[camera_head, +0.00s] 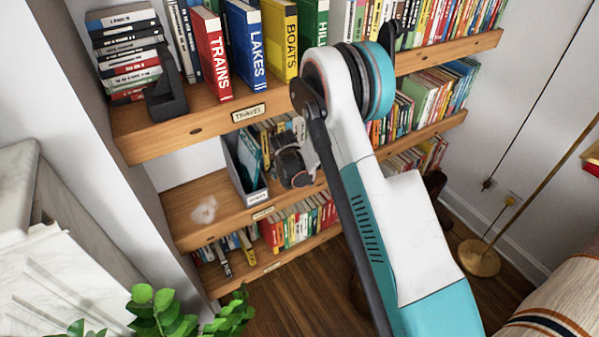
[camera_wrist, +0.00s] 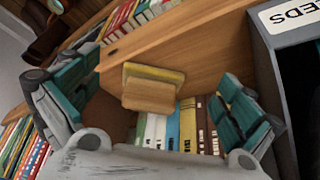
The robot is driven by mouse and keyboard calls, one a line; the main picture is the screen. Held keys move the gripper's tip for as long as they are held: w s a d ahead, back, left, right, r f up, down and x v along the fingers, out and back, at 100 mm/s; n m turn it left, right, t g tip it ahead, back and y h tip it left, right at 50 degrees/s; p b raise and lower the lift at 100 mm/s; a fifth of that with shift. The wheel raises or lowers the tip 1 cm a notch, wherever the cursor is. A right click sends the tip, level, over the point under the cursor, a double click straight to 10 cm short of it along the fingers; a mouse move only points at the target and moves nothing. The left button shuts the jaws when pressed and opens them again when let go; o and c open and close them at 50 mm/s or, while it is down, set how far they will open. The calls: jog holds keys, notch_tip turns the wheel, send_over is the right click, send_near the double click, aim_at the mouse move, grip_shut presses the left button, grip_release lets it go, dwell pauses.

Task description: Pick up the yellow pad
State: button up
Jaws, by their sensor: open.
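The yellow pad (camera_wrist: 155,72) shows in the wrist view as a small block with a yellow top edge and a tan face. It is at the wooden shelf (camera_wrist: 185,50), in the gap between my fingers. My gripper (camera_wrist: 160,80) is open, with a teal-lined finger on each side of the pad, and I see no finger touching it. In the head view my gripper (camera_head: 292,165) is at the middle shelf, just right of a grey file box. I cannot make out the pad in the head view; my gripper and arm cover that area.
The grey file box (camera_head: 243,168) stands close to my gripper; its labelled side (camera_wrist: 270,60) is at the right of the wrist view. The upper shelf (camera_head: 185,132) with large books overhangs. A pale crumpled object (camera_head: 205,210) lies left. A plant (camera_head: 165,310) is in front.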

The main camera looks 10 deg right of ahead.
jog(key=w+d, duration=0.1)
jog(key=w, duration=0.1)
jog(key=w+d+b, duration=0.1)
jog(key=w, duration=0.1)
jog(key=w+d, duration=0.1)
jog(key=w, duration=0.2)
jog(key=shift+d, duration=0.35)
jog(key=b+x, duration=0.2)
jog(key=x, duration=0.3)
jog(key=shift+c, duration=0.2)
jog(key=c, duration=1)
jog(key=shift+r, duration=0.1)
